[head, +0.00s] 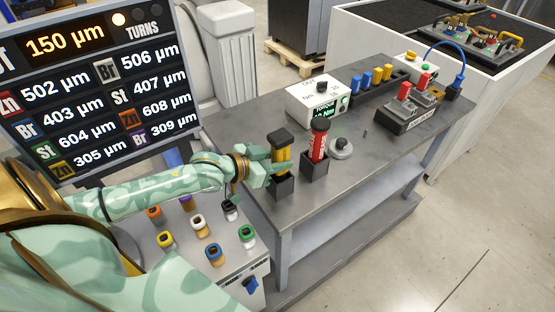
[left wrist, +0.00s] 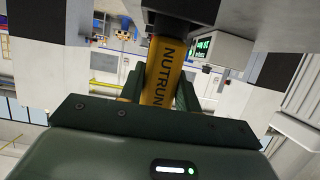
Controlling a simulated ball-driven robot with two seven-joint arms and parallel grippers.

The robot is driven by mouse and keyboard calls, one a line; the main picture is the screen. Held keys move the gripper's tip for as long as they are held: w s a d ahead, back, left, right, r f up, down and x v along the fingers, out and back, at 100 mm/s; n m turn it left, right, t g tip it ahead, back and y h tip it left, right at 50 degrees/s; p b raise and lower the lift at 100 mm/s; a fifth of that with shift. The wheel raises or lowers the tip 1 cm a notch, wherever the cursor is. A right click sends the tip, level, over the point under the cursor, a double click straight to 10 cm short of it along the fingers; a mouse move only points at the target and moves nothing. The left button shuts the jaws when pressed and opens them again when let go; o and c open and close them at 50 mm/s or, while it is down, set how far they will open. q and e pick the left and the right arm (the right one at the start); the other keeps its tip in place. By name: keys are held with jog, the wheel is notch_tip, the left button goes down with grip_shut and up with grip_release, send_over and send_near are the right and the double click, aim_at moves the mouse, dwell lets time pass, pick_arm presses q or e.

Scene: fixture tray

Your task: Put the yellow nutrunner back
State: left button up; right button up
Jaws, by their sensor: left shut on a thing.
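The yellow nutrunner (head: 283,152) stands upright with its black cap at the top. My left gripper (head: 281,167) is shut on its yellow body from the left. In the left wrist view the nutrunner (left wrist: 162,82) sits between the two fingers, with its lettering facing the camera. A black square holder (head: 282,188) is directly under the nutrunner on the grey bench. The lower end meets the holder's mouth in the head view; how deep it sits is hidden by the fingers and cannot be told. My right gripper is not in view.
A red nutrunner (head: 319,143) stands in a second holder (head: 314,168) just to the right. A round grey piece (head: 341,149) and a white torque box (head: 318,101) are beyond. A panel of coloured sockets (head: 198,222) lies below my left arm.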

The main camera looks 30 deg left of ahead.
pick_arm(q)
jog(key=o, duration=1.1)
jog(key=shift+f, duration=0.1)
jog(key=shift+c, duration=0.2)
jog(key=p+v, duration=0.3)
jog(key=v, duration=0.9)
